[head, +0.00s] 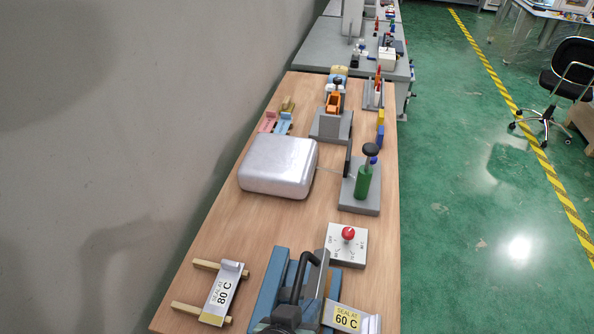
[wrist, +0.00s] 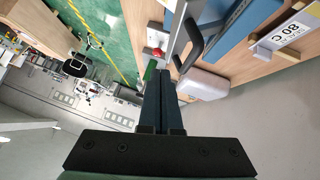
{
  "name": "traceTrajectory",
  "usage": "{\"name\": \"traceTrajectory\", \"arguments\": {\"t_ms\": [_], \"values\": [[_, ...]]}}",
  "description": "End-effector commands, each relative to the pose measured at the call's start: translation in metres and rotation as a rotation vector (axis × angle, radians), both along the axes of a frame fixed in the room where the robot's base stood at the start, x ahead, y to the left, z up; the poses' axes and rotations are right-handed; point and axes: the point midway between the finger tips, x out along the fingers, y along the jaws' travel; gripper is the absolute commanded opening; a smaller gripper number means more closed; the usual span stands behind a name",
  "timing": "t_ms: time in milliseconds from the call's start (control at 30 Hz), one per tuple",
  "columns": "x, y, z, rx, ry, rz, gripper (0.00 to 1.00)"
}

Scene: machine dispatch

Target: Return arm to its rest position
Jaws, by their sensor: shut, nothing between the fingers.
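My gripper (wrist: 166,74) shows in the wrist view, with its two dark fingers pressed together and nothing between them. It points out over the wooden bench, apart from its surface as far as I can tell. In the head view I cannot make out my gripper or arm. The blue sealing device (head: 268,283) with its black handle (head: 299,272) stands at the near end of the bench. In the wrist view the black handle (wrist: 191,47) appears just right of and beyond the fingertips.
Signs reading 80 C (head: 222,290) and 60 C (head: 347,318) flank the sealer. A wall is left; green floor (head: 470,220) lies open right.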

Motion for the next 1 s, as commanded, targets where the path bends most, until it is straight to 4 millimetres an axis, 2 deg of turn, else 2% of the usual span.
{"name": "traceTrajectory", "arguments": {"t_ms": [167, 267, 367, 433, 467, 500, 567, 600, 667, 700, 800, 900, 1000], "values": [[0.003, 0.0, 0.002, 0.002, -0.011, 0.003, 0.0], [0.029, 0.006, 0.027, 0.023, -0.112, 0.039, 0.0], [0.067, 0.015, 0.076, 0.05, -0.29, 0.102, 0.0], [0.091, 0.022, 0.123, 0.064, -0.444, 0.155, 0.0], [0.099, 0.025, 0.145, 0.068, -0.512, 0.178, 0.0], [0.107, 0.028, 0.176, 0.07, -0.604, 0.208, 0.0], [0.114, 0.032, 0.221, 0.068, -0.741, 0.248, 0.0], [0.115, 0.034, 0.252, 0.064, -0.832, 0.275, 0.0], [0.111, 0.037, 0.298, 0.054, -0.97, 0.313, 0.0], [0.105, 0.038, 0.328, 0.047, -1.063, 0.337, 0.0], [0.082, 0.04, 0.393, 0.017, -1.271, 0.385, 0.0], [0.054, 0.042, 0.441, -0.01, -1.436, 0.422, 0.0], [0.033, 0.042, 0.469, -0.033, -1.544, 0.443, 0.0]]}}
